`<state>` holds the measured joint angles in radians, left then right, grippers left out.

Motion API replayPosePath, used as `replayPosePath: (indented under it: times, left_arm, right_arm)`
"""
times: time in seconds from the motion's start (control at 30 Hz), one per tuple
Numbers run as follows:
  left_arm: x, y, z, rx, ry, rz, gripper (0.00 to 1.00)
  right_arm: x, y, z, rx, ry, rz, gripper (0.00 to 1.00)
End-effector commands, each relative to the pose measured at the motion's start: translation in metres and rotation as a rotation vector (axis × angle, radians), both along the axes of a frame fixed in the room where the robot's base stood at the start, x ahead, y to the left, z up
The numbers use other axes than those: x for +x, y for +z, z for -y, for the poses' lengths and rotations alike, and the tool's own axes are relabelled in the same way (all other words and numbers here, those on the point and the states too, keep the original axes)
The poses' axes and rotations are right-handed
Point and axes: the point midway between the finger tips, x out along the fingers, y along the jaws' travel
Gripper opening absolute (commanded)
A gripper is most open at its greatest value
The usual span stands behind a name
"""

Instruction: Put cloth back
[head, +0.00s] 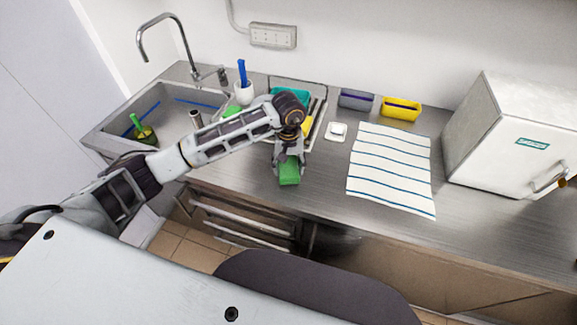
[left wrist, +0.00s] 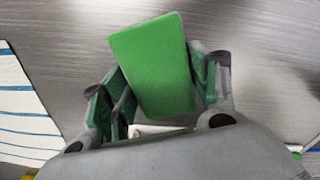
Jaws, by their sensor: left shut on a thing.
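A green folded cloth (head: 289,173), block-like in shape, is held by my left gripper (head: 289,158) over the front part of the steel counter. In the left wrist view the green cloth (left wrist: 152,65) sticks out beyond the fingers of the left gripper (left wrist: 160,95), which close on it from both sides. I cannot tell whether the cloth touches the counter. Behind the gripper is a wire-edged tray (head: 322,106) with a teal cloth (head: 291,92) and a yellow cloth (head: 306,126), both partly hidden by my arm. My right gripper is not in view.
A striped towel (head: 391,168) lies right of the gripper. A white dish (head: 337,131), grey container (head: 356,99) and yellow container (head: 401,108) stand behind. A sink (head: 170,100) and white cup (head: 244,92) are left; a white freezer box (head: 515,135) is right.

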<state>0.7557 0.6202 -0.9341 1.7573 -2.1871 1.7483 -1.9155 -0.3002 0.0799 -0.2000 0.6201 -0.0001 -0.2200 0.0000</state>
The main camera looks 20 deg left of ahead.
Motion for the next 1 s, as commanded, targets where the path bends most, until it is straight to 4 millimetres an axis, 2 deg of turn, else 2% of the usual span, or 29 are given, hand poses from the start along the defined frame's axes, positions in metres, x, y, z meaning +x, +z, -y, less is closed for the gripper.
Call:
replayPosePath:
  times: [0.2, 0.67, 0.7, 0.87, 1.0]
  left_arm:
    - [0.0, -0.012, 0.0, -0.001, 0.0, 0.0, 0.38]
    - [0.0, -0.016, 0.0, 0.0, -0.001, 0.001, 0.38]
    - [0.0, -0.015, 0.0, 0.0, -0.001, 0.001, 0.63]
    - [0.0, -0.015, 0.0, 0.0, 0.0, 0.001, 0.82]
    - [0.0, -0.015, 0.0, 0.0, 0.0, 0.001, 0.82]
  right_arm:
    - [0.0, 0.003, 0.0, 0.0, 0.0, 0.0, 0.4]
    - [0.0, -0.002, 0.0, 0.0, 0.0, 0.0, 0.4]
    - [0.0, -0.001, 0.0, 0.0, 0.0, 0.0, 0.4]
    - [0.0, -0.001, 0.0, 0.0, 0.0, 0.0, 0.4]
    - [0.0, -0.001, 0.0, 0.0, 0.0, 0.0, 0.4]
